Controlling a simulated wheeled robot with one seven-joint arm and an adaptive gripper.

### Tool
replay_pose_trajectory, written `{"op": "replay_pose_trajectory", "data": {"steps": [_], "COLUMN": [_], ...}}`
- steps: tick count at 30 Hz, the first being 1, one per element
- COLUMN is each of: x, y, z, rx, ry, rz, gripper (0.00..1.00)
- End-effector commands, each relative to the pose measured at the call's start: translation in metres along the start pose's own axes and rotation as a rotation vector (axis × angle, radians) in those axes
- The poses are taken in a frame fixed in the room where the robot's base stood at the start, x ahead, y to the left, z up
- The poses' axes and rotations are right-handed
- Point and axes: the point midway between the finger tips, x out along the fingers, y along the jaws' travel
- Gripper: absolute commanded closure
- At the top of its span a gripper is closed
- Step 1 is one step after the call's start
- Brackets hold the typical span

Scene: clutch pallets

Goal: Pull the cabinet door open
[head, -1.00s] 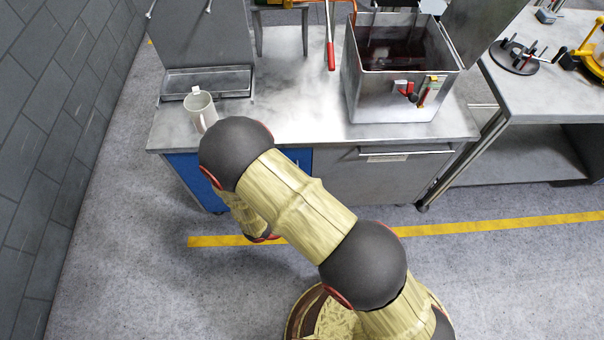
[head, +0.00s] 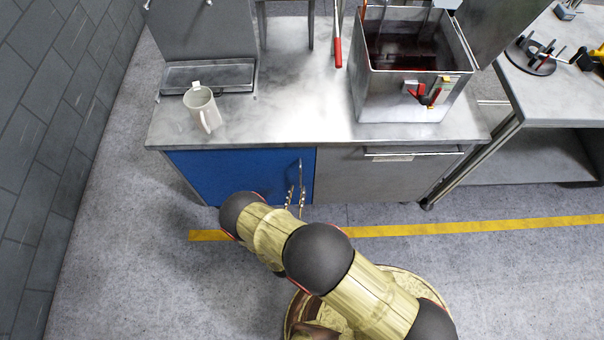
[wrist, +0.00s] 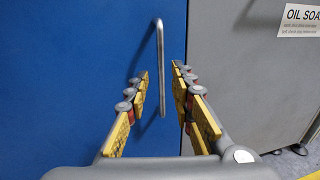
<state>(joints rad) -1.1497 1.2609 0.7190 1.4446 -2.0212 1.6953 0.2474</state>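The blue cabinet door (head: 235,175) is shut, flush under the left part of the metal worktop. It fills the left of the wrist view (wrist: 70,70). Its upright silver bar handle (wrist: 160,48) is near the door's right edge; it also shows in the head view (head: 301,168). My gripper (wrist: 160,82) is open, with yellow-padded fingers pointing at the door. The lower part of the handle appears between the fingers, with a gap visible on both sides. In the head view, my gripper (head: 295,194) is at the handle's lower end. Whether the fingertips reach around the bar is unclear.
A grey drawer front (head: 385,175) with a horizontal handle adjoins the door on the right. A tiled wall (head: 60,120) is at left. Floor before the door is clear.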

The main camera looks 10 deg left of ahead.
Motion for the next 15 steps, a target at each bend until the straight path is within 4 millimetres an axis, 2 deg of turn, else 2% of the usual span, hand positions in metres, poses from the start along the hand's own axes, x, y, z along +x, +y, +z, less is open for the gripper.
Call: {"op": "replay_pose_trajectory", "data": {"steps": [5, 15], "x": [0.018, 0.065], "y": [-0.001, -0.002], "z": [0.000, -0.001], "rx": [0.009, 0.008], "ry": [-0.003, -0.002], "rz": [-0.007, -0.008], "gripper": [0.76, 0.76]}}
